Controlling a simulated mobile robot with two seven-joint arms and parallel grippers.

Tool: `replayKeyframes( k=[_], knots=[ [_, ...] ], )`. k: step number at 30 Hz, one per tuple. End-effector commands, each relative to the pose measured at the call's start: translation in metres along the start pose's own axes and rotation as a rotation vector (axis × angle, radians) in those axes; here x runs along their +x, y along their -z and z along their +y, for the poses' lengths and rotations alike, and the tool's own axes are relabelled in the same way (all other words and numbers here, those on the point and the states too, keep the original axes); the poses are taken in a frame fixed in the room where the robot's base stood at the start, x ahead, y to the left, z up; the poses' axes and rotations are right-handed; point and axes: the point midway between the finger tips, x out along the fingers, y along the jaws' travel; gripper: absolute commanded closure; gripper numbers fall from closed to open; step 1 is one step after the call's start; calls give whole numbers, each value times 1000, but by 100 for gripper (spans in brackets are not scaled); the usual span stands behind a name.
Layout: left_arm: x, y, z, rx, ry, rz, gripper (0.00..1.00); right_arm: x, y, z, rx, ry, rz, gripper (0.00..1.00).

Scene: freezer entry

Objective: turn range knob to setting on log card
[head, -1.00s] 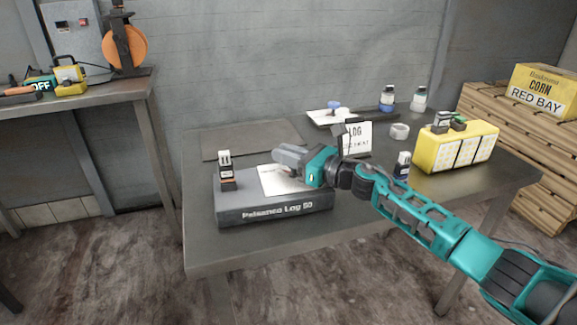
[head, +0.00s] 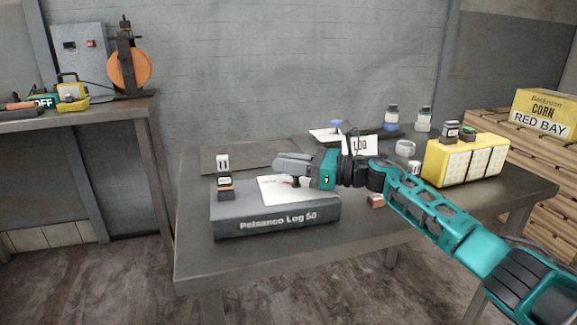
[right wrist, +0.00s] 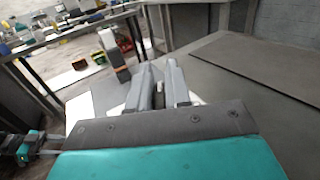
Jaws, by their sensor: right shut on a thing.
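The dark grey instrument box (head: 275,225), lettered Peisanco Log 50, lies on the table with a pale panel (head: 268,186) on top. My right gripper (head: 280,163) is over that panel. In the right wrist view my right gripper (right wrist: 160,88) is shut on a small dark knob (right wrist: 158,97), mostly hidden between the fingers. The knob's pointer and scale cannot be read. The log card (head: 367,146) stands behind my right wrist; LOG shows, its setting is unreadable. My left gripper (right wrist: 47,144) shows at the wrist view's left edge, its fingers seemingly apart.
A flat grey mat (head: 245,157) lies behind the box.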

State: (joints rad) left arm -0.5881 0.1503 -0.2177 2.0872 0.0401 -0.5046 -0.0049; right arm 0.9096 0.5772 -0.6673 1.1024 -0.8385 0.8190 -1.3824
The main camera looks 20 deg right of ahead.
Motion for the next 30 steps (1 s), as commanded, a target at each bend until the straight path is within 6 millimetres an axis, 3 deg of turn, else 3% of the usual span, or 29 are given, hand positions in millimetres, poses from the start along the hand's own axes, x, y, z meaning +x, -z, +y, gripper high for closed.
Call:
replayKeyframes(
  k=[4,5,11,22,30],
  knots=[
    [0,3,1,-2,-1,6,46,1,0,1,-1,-3,-1,100],
    [0,3,1,-3,-1,6,46,1,0,1,-1,-3,-1,81],
    [0,4,2,-5,-2,9,46,0,0,1,-1,-2,0,62],
    [0,3,2,-5,-2,8,46,-8,0,0,0,1,1,61],
    [-1,3,1,-4,0,7,46,-62,1,0,0,3,3,61]
  ],
)
